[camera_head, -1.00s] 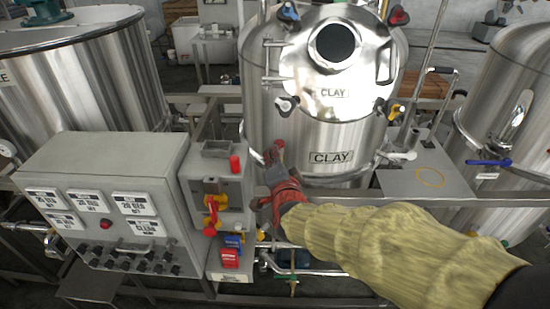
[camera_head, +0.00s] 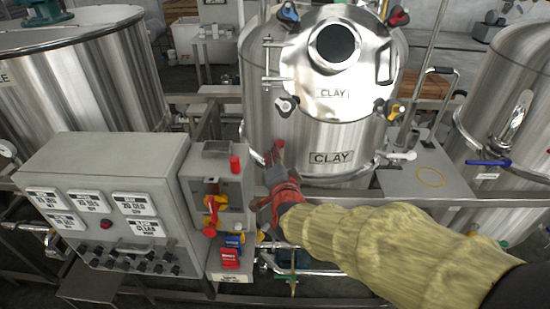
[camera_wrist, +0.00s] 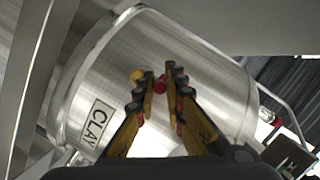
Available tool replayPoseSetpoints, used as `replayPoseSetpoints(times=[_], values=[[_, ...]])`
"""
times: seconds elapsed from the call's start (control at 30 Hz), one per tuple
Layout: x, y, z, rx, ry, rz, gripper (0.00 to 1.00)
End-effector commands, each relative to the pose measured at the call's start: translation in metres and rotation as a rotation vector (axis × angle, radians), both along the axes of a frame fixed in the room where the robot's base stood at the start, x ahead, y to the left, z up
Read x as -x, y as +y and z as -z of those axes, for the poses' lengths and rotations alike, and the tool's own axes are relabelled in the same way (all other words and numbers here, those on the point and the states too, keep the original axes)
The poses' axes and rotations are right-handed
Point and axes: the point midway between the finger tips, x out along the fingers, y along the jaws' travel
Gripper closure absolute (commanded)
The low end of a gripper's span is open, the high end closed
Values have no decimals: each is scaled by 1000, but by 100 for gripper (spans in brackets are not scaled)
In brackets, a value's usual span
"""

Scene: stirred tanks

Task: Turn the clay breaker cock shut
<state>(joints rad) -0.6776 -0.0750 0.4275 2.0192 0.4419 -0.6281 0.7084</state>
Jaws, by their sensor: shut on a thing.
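The clay tank (camera_head: 338,140) is a steel vessel labelled CLAY. It fills much of the wrist view too, with its CLAY plate (camera_wrist: 97,126) at the left. My gripper (camera_head: 275,160) reaches to the tank's lower left front. In the wrist view its two fingers (camera_wrist: 160,80) are closed in on a small red knob (camera_wrist: 160,88), which I take to be the clay breaker cock's handle.
A grey control box (camera_head: 105,190) and a smaller box with a red-and-yellow valve (camera_head: 211,212) stand left of my arm. A grey plate (camera_head: 418,180) and another steel tank (camera_head: 510,120) lie to the right. A rail and pipes run below.

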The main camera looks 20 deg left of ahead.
Motion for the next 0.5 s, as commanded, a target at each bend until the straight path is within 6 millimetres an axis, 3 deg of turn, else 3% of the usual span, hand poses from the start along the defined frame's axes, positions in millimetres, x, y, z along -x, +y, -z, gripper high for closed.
replayPoseSetpoints(times=[0.5], values=[[0, 9, -1, 0, 0, 124, 100]])
